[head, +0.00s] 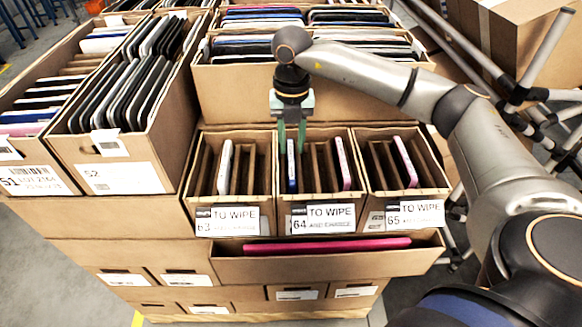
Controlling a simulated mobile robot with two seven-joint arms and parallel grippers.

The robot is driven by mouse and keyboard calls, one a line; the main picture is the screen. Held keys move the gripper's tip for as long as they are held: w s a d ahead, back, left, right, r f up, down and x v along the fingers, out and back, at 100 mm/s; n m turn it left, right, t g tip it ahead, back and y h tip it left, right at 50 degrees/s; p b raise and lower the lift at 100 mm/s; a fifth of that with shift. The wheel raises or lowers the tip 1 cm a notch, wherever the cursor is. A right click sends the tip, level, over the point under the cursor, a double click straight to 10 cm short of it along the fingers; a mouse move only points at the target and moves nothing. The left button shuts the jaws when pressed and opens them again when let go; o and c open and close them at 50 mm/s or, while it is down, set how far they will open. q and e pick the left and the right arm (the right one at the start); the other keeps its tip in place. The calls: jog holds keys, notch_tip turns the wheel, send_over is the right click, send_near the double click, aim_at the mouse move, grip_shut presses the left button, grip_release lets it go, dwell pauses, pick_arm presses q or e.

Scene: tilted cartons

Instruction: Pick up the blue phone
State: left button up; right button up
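The blue phone (291,172) stands upright on edge in the left part of the middle small carton, labelled 64 "TO WIPE" (317,217). My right gripper (291,148) points down over this carton. Its two green fingers are apart, one on each side of the phone's top end in the picture. I cannot tell whether either finger touches the phone. My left gripper is not in view.
A pink phone (343,164) stands in the same carton, right of brown dividers. Carton 63 (227,219) is on the left with a white phone (225,167); carton 65 (414,213) is on the right with a pinkish phone (405,162). Taller filled cartons stand behind and left.

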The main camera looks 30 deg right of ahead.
aim_at(291, 158)
notch_tip(291, 158, down, 4)
jog(key=shift+f, duration=0.15)
jog(key=shift+c, duration=0.4)
grip_shut()
